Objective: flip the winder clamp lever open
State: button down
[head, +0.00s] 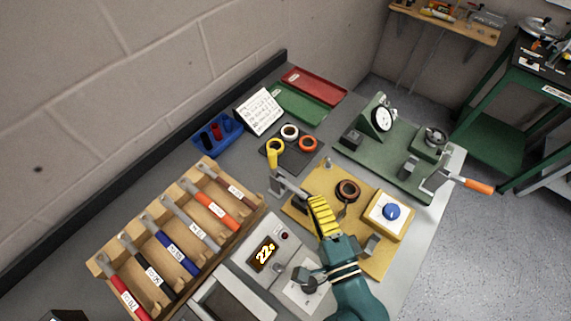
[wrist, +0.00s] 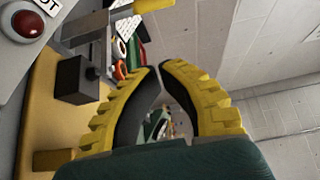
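A grey metal clamp (head: 278,184) stands at the left end of the tan board (head: 325,185). An upright yellow handle (head: 273,159) rises beside it and looks like its lever; the join is too small to tell. In the wrist view, the grey clamp parts (wrist: 85,28) and yellow handle (wrist: 150,5) show beyond my left finger. My gripper (head: 313,200) is low over the board, right of the clamp and apart from the handle. In the wrist view its yellow fingers (wrist: 156,68) nearly meet at the tips, with nothing between them.
A brown coil (head: 347,190) and blue-knob box (head: 388,212) are right of my gripper. A green base with an orange-handled crank (head: 478,186) is behind. Ring spools (head: 290,131) lie behind the clamp.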

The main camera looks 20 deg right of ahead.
aim_at(272, 159)
jog(key=shift+w+a+p, duration=0.2)
jog(key=shift+w+a, duration=0.05)
jog(key=shift+w, duration=1.6)
jog(key=shift+w+a+p, duration=0.2)
jog(key=shift+w+a, duration=0.1)
jog(key=shift+w, duration=1.6)
jog(key=shift+w+a+p, duration=0.2)
jog(key=shift+w+a, duration=0.05)
jog(key=shift+w, duration=1.6)
jog(key=shift+r, duration=0.15)
jog(key=shift+r+p, duration=0.2)
jog(key=shift+p, duration=0.65)
jog(key=shift+w+a+g, duration=0.1)
jog(key=shift+w+g, duration=0.05)
jog(key=shift+g, duration=0.15)
jog(key=shift+p, duration=0.5)
